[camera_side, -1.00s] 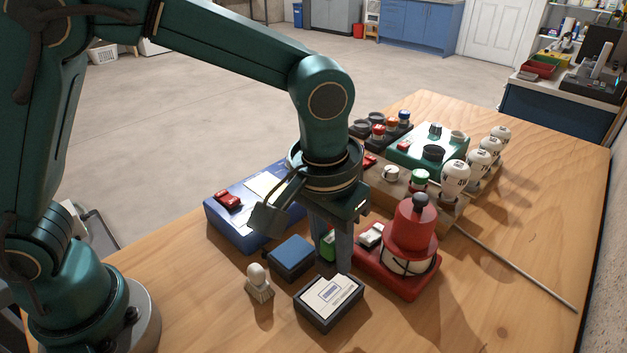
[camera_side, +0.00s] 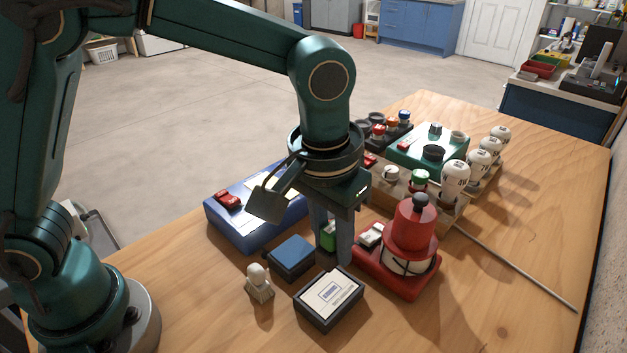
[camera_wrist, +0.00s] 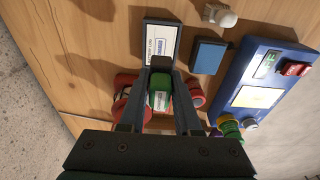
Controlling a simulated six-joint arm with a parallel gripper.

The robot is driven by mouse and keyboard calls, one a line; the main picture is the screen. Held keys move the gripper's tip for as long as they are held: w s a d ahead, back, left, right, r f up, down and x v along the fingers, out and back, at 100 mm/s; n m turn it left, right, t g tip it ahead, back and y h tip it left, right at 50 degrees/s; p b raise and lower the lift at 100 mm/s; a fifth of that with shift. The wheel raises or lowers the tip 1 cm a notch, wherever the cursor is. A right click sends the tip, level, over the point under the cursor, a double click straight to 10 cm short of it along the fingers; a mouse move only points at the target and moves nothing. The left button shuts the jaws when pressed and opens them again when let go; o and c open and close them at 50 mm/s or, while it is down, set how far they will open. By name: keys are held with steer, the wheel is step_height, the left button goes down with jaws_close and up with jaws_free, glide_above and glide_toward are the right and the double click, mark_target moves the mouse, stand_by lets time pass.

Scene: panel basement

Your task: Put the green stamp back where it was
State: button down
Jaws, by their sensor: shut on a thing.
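My gripper (camera_side: 333,255) points down and is shut on the green stamp (camera_side: 328,236), a small green block mostly hidden behind the fingers in the side view. In the wrist view, the stamp (camera_wrist: 159,99) sits between the two fingers, with a pale label and a dark brown end. It is held above the table, behind a black pad with a white printed label (camera_side: 330,294) and beside a closed blue pad (camera_side: 290,257). I cannot tell the exact gap beneath it.
A red device (camera_side: 415,235) stands close on the right. A wooden rack (camera_side: 400,196) with knobs is behind.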

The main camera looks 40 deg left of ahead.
steer(key=w+a+r, duration=0.1)
steer(key=w+a, duration=0.1)
steer(key=w, duration=0.1)
glide_above(378, 338)
steer(key=f, duration=0.6)
steer(key=shift+s+f, duration=0.25)
steer(key=shift+f, duration=2)
steer(key=shift+f, duration=0.1)
steer(key=c, duration=0.6)
jaws_free()
